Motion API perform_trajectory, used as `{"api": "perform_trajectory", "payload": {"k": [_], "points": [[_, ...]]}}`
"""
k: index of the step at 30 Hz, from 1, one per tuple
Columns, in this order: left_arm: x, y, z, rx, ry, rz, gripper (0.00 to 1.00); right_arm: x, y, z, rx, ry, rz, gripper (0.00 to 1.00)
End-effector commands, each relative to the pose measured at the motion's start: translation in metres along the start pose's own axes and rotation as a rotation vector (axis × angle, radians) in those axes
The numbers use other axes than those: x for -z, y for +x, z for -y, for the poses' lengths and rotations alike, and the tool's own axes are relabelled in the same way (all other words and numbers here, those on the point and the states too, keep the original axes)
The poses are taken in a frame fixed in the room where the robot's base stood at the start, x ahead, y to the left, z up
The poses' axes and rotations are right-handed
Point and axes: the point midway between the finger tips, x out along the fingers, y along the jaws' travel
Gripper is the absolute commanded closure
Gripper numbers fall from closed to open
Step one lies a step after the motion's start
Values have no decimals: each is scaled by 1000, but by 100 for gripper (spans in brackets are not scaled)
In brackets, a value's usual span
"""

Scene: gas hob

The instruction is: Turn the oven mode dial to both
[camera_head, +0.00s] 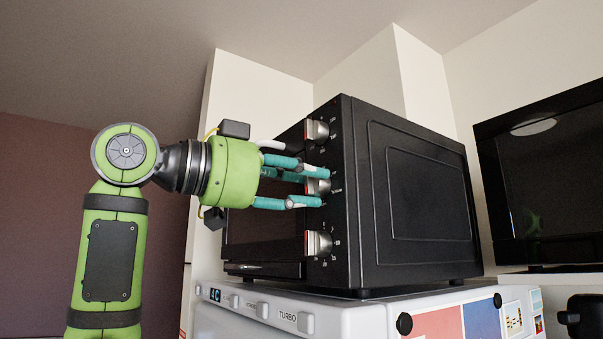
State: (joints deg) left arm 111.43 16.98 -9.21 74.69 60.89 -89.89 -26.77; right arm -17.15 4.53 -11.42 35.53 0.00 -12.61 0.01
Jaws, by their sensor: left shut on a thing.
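A black oven (418,200) stands on a white appliance, with three silver dials in a column on its front. The middle dial (316,186) sits between the fingers of my left gripper (314,187), partly hidden by them. The left gripper is green with teal fingers and is shut on this middle dial. The upper dial (317,130) and the lower dial (319,243) are free of the gripper. The marks around the dials are too small to read, so I cannot tell which dial sets the mode. My right gripper is not in view.
The white appliance (350,318) under the oven has a lit display and several buttons along its front edge. A black screen (550,180) stands at the right. A dark object (583,318) is at the lower right. The space left of my arm is clear.

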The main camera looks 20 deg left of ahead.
Motion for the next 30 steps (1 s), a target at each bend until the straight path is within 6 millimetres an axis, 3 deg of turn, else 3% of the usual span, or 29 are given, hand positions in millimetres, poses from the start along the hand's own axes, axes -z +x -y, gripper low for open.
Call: {"api": "perform_trajectory", "payload": {"k": [9,24,25,26,30], "points": [[-2,1,0,-8,103,12,100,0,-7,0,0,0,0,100],[-2,1,-1,-8,121,12,100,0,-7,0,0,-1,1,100],[-2,1,-1,-8,121,12,59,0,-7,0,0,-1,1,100],[-2,1,-1,-8,121,12,47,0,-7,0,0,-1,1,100],[-1,1,0,-7,121,10,44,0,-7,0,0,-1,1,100]]}}
